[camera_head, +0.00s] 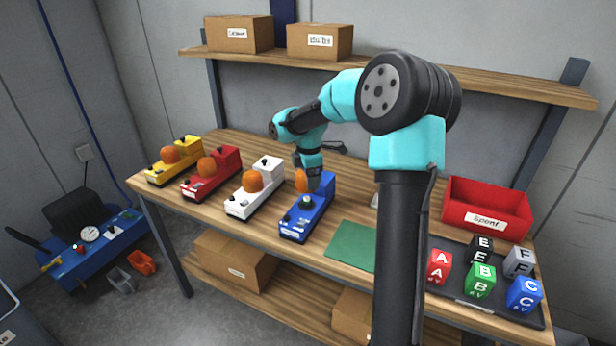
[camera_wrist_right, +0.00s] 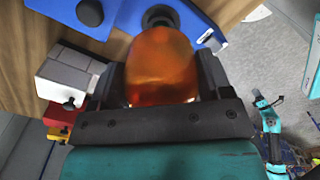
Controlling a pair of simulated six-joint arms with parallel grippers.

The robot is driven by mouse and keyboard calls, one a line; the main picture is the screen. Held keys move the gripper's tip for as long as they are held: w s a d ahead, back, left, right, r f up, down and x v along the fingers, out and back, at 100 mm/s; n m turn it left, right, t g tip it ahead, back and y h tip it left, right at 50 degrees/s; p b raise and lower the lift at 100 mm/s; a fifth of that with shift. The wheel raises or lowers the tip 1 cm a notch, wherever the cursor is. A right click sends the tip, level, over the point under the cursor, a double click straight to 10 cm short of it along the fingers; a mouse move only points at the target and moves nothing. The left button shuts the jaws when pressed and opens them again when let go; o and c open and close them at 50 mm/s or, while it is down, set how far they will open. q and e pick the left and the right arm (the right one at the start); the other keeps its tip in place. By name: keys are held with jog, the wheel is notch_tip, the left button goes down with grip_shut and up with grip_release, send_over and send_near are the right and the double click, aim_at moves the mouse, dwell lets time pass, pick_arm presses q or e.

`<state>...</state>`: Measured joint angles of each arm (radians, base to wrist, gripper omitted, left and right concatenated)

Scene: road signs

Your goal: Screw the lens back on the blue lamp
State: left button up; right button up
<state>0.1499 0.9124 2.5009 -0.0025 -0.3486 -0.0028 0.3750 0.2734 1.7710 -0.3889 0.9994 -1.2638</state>
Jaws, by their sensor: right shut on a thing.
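The blue lamp (camera_head: 305,221) stands on the wooden table, right of the white lamp (camera_head: 255,190). A small greenish bulb (camera_head: 306,200) shows on its top. My right gripper (camera_head: 308,170) is shut on the orange lens (camera_head: 300,183), at the blue lamp's upper end. In the right wrist view, the lens (camera_wrist_right: 162,65) sits between the dark fingers, close to a dark round part (camera_wrist_right: 158,16) on the blue lamp (camera_wrist_right: 70,15). I cannot tell whether the lens touches the lamp. A teal arm (camera_wrist_right: 269,122) shows small at the right wrist view's right side; its gripper is unclear.
Red (camera_head: 212,174), yellow (camera_head: 172,161) and white lamps with orange lenses stand to the left. A green mat (camera_head: 350,245) lies to the right. A red bin (camera_head: 487,210) and a dark tray (camera_head: 500,311) with several lettered cubes are farther right. A shelf (camera_head: 400,72) runs above.

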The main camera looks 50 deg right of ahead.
aim_at(308, 197)
jog(key=shift+f, duration=0.15)
jog(key=shift+f, duration=3.2)
jog(key=shift+f, duration=0.2)
jog(key=shift+m, duration=2)
jog(key=shift+s+a+m, duration=0.1)
jog(key=shift+a+m, duration=0.05)
jog(key=shift+m, duration=1.85)
